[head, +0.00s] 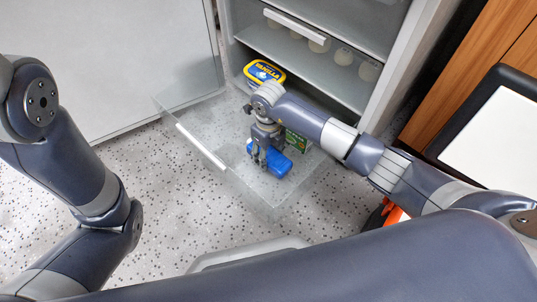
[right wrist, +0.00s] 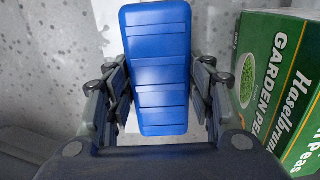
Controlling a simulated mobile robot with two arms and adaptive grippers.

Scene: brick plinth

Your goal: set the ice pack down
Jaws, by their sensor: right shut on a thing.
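The blue ice pack (head: 279,168) is in or just above the clear pulled-out drawer (head: 200,146). It also shows in the right wrist view as a long ribbed blue block (right wrist: 160,60). My right gripper (head: 262,160) points down and is shut on the ice pack, with a finger on each long side. I cannot tell whether the pack touches the drawer floor. My left arm is at the left of the head view, but its gripper is not in view.
A green garden peas box (head: 297,141) stands close to the right of the gripper, large in the right wrist view (right wrist: 285,85). A vanilla tub (head: 264,72) is at the drawer's back. Several pale round things sit on the shelf above. The drawer's front left is clear.

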